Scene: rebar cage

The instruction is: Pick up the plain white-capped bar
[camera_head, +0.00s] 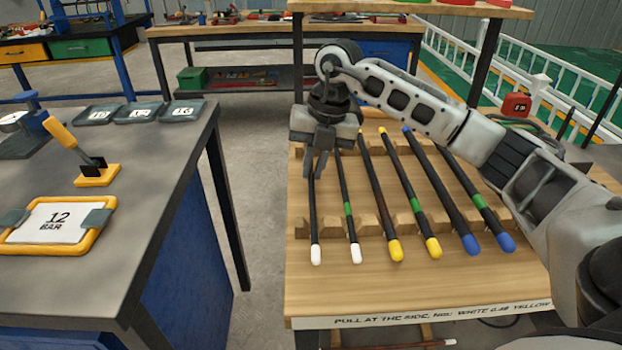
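The plain white-capped bar (314,222) is the leftmost of a row of dark bars on the wooden rack table (400,290). It has a white near end and no green band; its far part is hidden behind my gripper. My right gripper (317,172) points down over the far part of this bar. Its fingers show a small gap and look open; I cannot tell whether they touch the bar. Beside it lies a second white-capped bar (350,218) with a green band. My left gripper is not in view.
To the right lie two yellow-capped bars (380,198) and two blue-capped bars (440,195), one of each pair green-banded. Notched wooden supports (370,223) carry the bars.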

